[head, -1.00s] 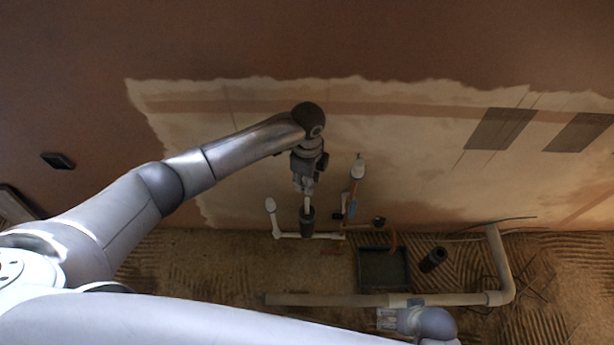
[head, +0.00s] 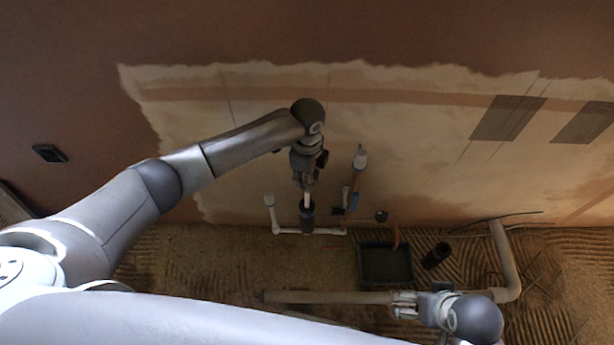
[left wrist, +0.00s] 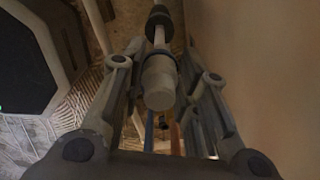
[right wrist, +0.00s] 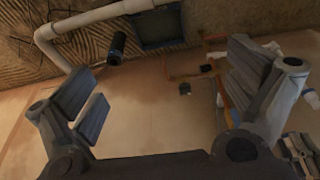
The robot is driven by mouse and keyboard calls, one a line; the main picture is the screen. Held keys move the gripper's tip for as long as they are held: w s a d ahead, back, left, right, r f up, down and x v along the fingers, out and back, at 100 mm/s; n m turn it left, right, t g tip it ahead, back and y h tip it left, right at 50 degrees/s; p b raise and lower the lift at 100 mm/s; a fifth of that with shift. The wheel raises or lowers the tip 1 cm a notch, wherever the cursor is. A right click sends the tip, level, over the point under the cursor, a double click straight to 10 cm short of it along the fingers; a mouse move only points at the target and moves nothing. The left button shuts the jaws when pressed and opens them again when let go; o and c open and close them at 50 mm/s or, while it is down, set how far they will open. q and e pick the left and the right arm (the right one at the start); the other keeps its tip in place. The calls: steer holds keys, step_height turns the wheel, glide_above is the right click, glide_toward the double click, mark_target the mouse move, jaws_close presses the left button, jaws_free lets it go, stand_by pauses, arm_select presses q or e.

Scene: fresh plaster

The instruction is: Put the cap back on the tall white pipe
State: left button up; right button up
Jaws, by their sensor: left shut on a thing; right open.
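My left gripper (head: 308,182) is above the upright white pipe (head: 307,201), which has a dark sleeve (head: 307,217) around its lower part. In the left wrist view its fingers are on both sides of a pale cap (left wrist: 159,84), shut on it. The cap is in line with the narrower white pipe (left wrist: 160,38) beyond it. I cannot tell whether the cap is fully seated. My right gripper (head: 404,304) is open and empty over the large floor pipe; its spread fingers also show in the right wrist view (right wrist: 165,100).
A short white-topped pipe (head: 269,199) stands left, and a white-topped orange pipe (head: 360,160) right. A dark tray (head: 386,265) and black cylinder (head: 436,256) are on the ridged floor. A large pale pipe (head: 330,297) runs across the front. The plaster wall is close behind.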

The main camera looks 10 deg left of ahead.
arm_select(q)
steer(key=shift+f+b, duration=0.6)
steer(key=shift+f, duration=0.95)
arm_select(e)
steer(key=v, duration=0.3)
steer(key=shift+s, duration=0.1)
steer(key=shift+r, duration=0.1)
steer(key=shift+r, duration=0.3)
arm_select(q)
steer(key=shift+f+p, duration=0.1)
steer(key=shift+p, duration=0.2)
steer(key=shift+f, duration=0.1)
arm_select(e)
steer(key=shift+w+f, duration=0.25)
steer(key=shift+f, duration=0.35)
